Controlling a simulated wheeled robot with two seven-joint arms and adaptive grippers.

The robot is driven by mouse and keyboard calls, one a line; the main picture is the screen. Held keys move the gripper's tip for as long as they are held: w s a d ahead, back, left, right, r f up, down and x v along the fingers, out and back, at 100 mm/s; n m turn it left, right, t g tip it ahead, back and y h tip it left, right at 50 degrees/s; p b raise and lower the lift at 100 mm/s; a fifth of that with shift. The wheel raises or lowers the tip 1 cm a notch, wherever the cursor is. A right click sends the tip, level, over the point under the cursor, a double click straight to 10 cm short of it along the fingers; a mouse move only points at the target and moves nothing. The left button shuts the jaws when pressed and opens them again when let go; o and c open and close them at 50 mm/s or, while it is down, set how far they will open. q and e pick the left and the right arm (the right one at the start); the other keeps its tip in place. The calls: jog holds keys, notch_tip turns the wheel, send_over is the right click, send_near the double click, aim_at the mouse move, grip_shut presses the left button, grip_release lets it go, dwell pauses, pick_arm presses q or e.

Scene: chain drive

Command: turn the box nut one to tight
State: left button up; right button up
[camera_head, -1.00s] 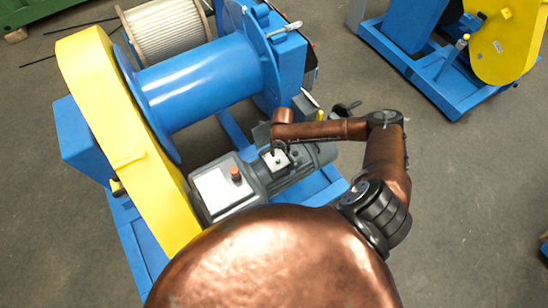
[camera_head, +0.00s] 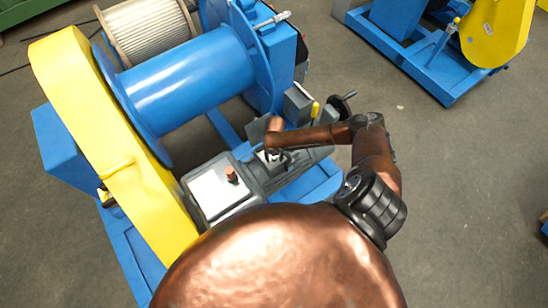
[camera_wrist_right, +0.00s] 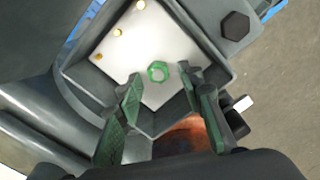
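In the right wrist view, a green hexagonal nut (camera_wrist_right: 158,71) sits near one corner of a white plate (camera_wrist_right: 150,38) inside an open grey box. Several brass-coloured points show on the same plate. My right gripper (camera_wrist_right: 162,95) is open, its two green-padded fingers apart on either side of the line to the nut, with nothing held between them. Whether the fingertips reach the nut's height is unclear. In the head view, my right gripper (camera_head: 272,154) is over the small box on the grey motor and hides most of it. My left gripper is not in view.
A grey motor (camera_head: 296,168) stands beside a larger grey box with a white top (camera_head: 208,193). A blue drum (camera_head: 190,82) and yellow guard (camera_head: 95,125) rise to the left. A black handwheel (camera_head: 342,104) is close to my right arm. Open floor lies at right.

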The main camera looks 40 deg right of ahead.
jog(key=shift+c, duration=0.7)
grip_shut()
